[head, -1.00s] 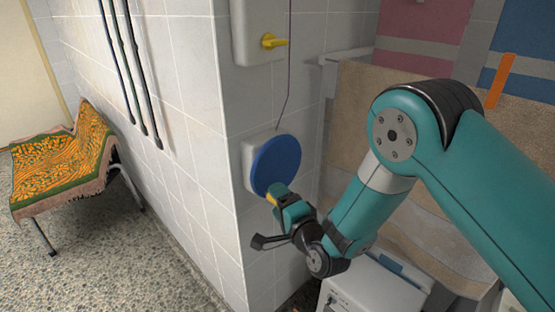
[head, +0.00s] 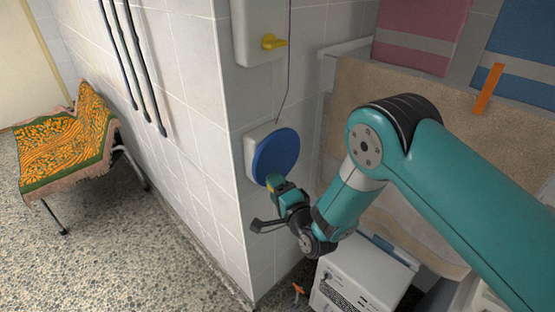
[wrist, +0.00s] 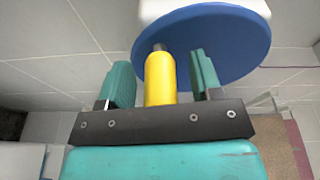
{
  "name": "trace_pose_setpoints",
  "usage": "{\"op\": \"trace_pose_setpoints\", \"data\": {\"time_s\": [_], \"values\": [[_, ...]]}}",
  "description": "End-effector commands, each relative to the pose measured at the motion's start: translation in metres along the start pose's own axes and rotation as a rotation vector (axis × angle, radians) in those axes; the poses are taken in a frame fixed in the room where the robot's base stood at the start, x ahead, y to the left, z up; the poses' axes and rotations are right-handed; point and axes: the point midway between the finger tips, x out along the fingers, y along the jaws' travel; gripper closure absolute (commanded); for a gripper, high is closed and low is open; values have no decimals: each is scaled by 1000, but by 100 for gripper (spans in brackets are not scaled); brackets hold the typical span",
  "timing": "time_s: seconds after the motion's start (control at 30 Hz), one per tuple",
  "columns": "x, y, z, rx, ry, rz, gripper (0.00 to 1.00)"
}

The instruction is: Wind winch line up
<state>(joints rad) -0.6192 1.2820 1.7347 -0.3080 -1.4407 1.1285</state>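The winch is a blue disc (head: 275,157) on a pale housing (head: 249,158) fixed to the tiled wall. A thin dark line (head: 287,80) runs up from it. The blue disc (wrist: 205,42) fills the upper wrist view. Its yellow crank handle (wrist: 160,80) points toward my gripper (wrist: 162,80) and stands between the two teal fingers. A gap shows on each side of the handle, so the fingers are open around it and not closed on it. In the head view my gripper (head: 272,182) is at the disc's lower edge and hides most of the handle.
A bench with a patterned cover (head: 65,143) stands at left. A white appliance (head: 358,275) is below my arm, and towels (head: 425,30) hang behind it.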

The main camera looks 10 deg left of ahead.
Motion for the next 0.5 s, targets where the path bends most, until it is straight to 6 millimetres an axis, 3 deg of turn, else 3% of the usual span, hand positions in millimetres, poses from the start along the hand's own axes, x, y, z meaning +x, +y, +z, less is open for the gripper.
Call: {"op": "trace_pose_setpoints", "data": {"time_s": [0.03,0.23,0.5], "values": [[0,0,0,0,0,0,53],[0,0,0,0,0,0,99],[0,0,0,-1,0,1,100]]}}
